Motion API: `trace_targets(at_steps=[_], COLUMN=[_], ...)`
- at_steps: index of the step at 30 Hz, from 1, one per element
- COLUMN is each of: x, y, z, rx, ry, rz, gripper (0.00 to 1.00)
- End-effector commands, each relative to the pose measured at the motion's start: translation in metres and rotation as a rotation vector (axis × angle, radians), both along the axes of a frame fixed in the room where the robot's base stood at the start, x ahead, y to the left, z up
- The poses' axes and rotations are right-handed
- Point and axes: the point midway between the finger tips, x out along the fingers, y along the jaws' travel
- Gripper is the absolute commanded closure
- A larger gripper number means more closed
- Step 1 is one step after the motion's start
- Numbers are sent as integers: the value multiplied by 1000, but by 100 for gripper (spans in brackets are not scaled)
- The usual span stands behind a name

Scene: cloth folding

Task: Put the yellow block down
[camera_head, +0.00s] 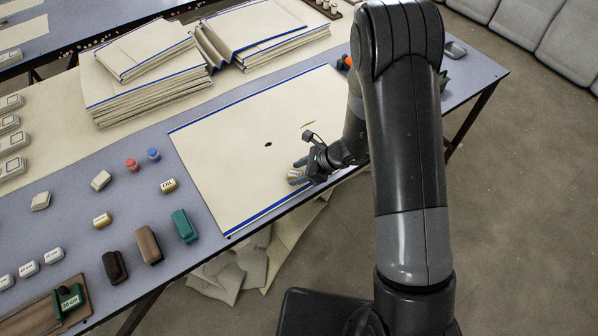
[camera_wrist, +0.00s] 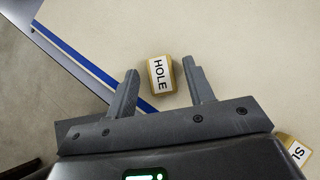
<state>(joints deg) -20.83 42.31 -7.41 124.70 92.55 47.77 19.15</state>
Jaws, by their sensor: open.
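A yellow block with a white label reading HOLE (camera_wrist: 160,75) sits between the two fingers of my gripper (camera_wrist: 160,82) in the wrist view. The fingers are open, with a gap on each side of the block. The block appears to rest on the cream cloth (camera_wrist: 230,40), near its blue-striped edge. In the head view my gripper (camera_head: 300,171) is low over the near edge of the cloth (camera_head: 220,150), and the small yellow block (camera_head: 294,175) shows at its fingers. My wrist and arm hide part of the cloth there.
Another yellow-sided block marked SL (camera_wrist: 298,151) lies at the lower right of the wrist view. A dark spot (camera_head: 268,144) and a brownish mark (camera_head: 308,124) are on the cloth. Folded cloth stacks (camera_head: 150,95) stand behind. Several blocks and stamps, including a green one (camera_head: 185,226), stand left.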

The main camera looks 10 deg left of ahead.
Motion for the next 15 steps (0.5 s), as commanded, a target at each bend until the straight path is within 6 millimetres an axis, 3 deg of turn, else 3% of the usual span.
trace_targets(at_steps=[15], x=[1], y=[-69], z=[69], rx=[1], ry=[-3], rz=[-3], gripper=[52])
